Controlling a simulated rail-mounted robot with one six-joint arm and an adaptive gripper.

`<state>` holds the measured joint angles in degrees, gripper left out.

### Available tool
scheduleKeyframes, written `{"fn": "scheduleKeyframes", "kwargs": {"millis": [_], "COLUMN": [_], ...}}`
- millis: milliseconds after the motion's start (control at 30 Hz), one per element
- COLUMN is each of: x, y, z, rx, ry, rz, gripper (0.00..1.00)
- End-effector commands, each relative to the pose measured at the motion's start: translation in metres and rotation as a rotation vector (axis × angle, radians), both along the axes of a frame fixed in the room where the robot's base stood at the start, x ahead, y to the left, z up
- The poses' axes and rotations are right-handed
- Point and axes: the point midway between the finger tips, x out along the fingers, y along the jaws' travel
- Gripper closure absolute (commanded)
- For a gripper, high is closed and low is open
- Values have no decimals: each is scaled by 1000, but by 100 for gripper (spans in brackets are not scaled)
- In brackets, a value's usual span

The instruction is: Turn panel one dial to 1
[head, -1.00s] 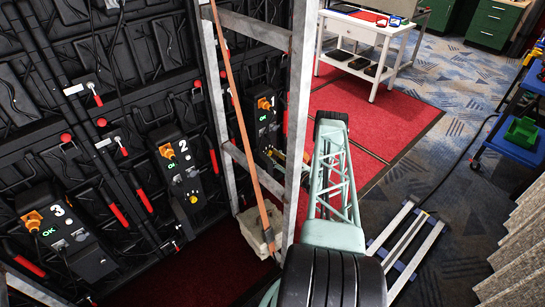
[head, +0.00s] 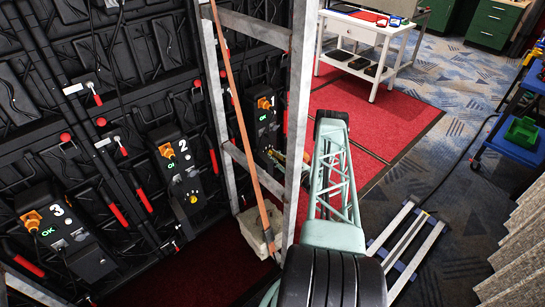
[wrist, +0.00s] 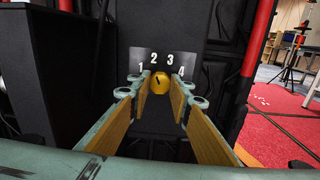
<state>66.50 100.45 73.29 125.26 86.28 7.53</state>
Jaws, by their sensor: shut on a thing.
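The panel one unit (head: 262,122) is the black box marked 1 on the dark wall, behind the metal frame in the head view. Its round yellow dial (wrist: 160,82) faces me in the wrist view, below a plate (wrist: 160,62) with the numbers 1, 2, 3 and 4. The short black mark on the dial leans up and left, on the side of 1 and 2; I cannot tell exactly which it meets. My gripper (wrist: 160,86) is shut on the dial, a finger at each side. In the head view the frame and my arm partly hide the gripper.
A metal frame (head: 298,110) with an orange strap (head: 237,100) stands close to my arm. Panels two (head: 178,165) and three (head: 62,235) are to the left. A red handle (wrist: 258,58) is right of the dial. Red carpet lies open further right.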

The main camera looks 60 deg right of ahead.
Motion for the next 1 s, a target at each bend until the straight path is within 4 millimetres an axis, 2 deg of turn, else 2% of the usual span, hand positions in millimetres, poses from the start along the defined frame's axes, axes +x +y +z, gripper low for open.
{"fn": "scheduleKeyframes", "kwargs": {"millis": [700,1000], "x": [1,1], "y": [1,1], "z": [-1,0], "rx": [-455,-584], "ry": [106,136], "rz": [0,1], "gripper": [92,92]}}
